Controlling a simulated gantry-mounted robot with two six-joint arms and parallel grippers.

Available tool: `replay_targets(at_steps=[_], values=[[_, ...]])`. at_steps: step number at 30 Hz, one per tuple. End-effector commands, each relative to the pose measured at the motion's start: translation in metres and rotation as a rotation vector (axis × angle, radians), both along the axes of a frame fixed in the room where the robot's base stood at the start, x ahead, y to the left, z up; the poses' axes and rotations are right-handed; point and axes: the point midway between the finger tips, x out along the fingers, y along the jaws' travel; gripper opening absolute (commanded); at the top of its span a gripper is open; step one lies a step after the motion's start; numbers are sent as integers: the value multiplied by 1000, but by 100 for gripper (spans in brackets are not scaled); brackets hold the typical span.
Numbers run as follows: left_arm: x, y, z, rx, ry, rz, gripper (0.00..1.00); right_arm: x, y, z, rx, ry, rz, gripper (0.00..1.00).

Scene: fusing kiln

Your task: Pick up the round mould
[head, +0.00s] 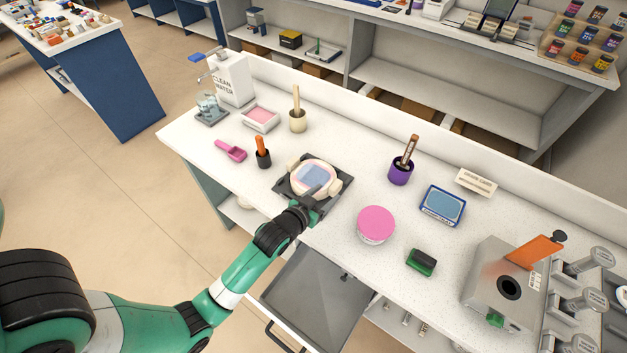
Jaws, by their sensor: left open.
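A round, cream-coloured mould (327,169) with light side lugs sits on a dark square tray (284,185) near the middle of the bench. A pale blue and pink square patch (313,173) shows in its centre. My left gripper (318,190) reaches in from the lower left and is at the near side of the mould, over its front edge. It is open, and nothing shows held in it. The gripper hides part of the mould's near rim and the tray's front. I cannot tell whether the fingers touch the mould. My right gripper is not in view.
A pink-lidded tub (376,223) and a green-black block (421,262) stand right of the tray. An orange-handled tool in a dark holder (263,156) is close on its left. A purple cup (401,173) stands behind right. An open drawer (315,295) juts out in front.

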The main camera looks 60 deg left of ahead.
Motion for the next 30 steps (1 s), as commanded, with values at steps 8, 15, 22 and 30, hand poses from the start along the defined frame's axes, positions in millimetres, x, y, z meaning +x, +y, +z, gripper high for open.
replay_targets(at_steps=[8,15,22,30], values=[[23,12,-10,0,-1,0,65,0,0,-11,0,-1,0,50],[44,23,-18,0,0,-1,65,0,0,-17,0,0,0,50],[43,23,-17,0,0,0,54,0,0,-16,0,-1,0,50],[43,23,-17,0,0,0,6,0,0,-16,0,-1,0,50]])
